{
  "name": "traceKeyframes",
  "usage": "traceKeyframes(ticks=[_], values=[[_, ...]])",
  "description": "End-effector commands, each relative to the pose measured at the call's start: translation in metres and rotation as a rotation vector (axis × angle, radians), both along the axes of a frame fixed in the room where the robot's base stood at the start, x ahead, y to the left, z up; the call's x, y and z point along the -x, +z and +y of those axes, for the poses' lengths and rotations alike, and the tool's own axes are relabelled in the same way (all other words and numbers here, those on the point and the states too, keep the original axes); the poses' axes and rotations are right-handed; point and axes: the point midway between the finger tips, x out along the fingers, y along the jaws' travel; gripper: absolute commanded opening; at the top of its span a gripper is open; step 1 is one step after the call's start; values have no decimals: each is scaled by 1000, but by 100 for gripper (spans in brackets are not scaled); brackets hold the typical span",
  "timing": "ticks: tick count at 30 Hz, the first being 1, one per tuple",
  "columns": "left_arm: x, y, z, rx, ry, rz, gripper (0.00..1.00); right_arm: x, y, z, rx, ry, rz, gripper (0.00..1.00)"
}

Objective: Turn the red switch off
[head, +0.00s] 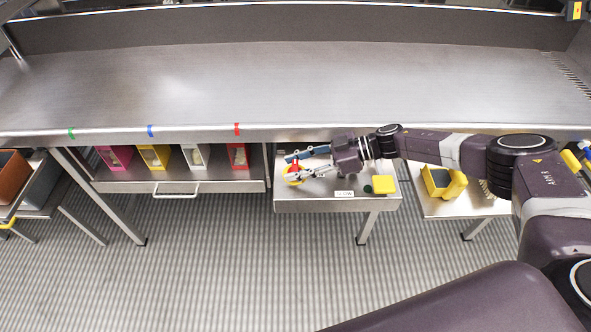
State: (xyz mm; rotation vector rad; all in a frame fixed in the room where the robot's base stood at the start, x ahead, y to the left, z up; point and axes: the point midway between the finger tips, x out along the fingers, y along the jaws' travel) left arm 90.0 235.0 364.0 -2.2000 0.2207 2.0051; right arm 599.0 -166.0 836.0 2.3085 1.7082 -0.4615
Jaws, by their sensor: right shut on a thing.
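The red switch (295,166) sits on a yellow base at the left end of a small metal stand. My right gripper (290,167) reaches in from the right and is shut on the red switch, with one finger on its far side and one on its near side. The fingers hide part of the switch, so its turn position cannot be made out. My left gripper is not in view.
On the same stand are a yellow box (384,184), a small dark green button (367,189) and a label plate (344,194). A yellow bin (440,182) stands on a side table at right. Coloured containers (237,157) line a shelf at left, under the long steel counter (300,90).

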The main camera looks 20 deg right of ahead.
Motion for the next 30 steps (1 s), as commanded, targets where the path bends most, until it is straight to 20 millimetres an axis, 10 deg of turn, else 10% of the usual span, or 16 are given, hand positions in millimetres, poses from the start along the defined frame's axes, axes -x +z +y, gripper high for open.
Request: traceKeyframes(ticks=[17, 18, 22, 30], values=[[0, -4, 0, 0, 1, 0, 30, -1, 2, 1, -2, 32, -4, 12], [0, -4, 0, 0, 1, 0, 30, -1, 2, 1, -2, 32, -4, 40], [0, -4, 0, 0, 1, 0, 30, -1, 1, 1, -2, 31, -3, 54], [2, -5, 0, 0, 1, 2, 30, 0, 1, 1, -2, 32, -1, 55]])
